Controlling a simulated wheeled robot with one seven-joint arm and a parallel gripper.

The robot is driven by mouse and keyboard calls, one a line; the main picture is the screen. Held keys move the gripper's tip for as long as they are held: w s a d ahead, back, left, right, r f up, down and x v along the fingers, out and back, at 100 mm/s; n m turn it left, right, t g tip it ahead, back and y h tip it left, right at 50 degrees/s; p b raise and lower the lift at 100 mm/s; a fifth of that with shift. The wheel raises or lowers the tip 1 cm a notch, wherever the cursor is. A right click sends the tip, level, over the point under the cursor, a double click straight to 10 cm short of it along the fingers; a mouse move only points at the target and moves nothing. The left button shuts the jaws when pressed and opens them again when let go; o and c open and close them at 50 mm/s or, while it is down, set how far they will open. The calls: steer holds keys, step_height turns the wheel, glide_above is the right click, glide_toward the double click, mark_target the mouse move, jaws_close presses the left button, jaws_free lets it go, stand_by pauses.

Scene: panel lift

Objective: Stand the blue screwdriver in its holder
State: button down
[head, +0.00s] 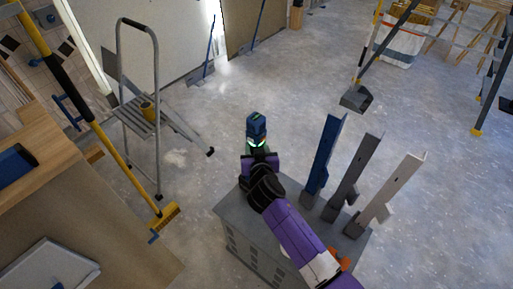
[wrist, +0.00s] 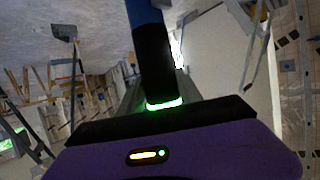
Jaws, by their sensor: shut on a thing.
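In the head view, my gripper (head: 257,154) is at the end of my purple arm, beyond the far left corner of a grey cabinet. It is shut on a blue and dark thing that I take to be the blue screwdriver (head: 256,125), held up above the floor. In the wrist view, the screwdriver (wrist: 145,12) shows only as a blue piece at the top edge, past a black part and a green light. The fingertips cannot be made out. On the cabinet, a blue upright channel (head: 324,155) stands leftmost of three; I cannot tell whether it is the holder.
The grey cabinet (head: 238,215) also bears a dark grey upright (head: 358,170) and a pale upright (head: 395,190). A step ladder (head: 155,90) and a yellow broom (head: 165,218) stand left, near a wooden bench (head: 60,165). The floor beyond the gripper is clear.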

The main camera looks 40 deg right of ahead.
steer(key=shift+r, duration=0.1)
steer(key=c, duration=0.7)
jaws_free()
steer(key=shift+o, duration=0.7)
steer(key=shift+f, duration=0.25)
steer(key=o, duration=0.6)
steer(key=shift+c, duration=0.2)
steer(key=shift+r, duration=0.1)
steer(key=shift+s+a, duration=0.1)
steer(key=shift+s, duration=0.05)
steer(key=shift+s+a, duration=0.2)
steer(key=shift+s, duration=0.1)
steer(key=shift+s+a, duration=0.2)
steer(key=shift+s, duration=0.1)
steer(key=shift+s+a, duration=0.2)
steer(key=shift+s, duration=0.05)
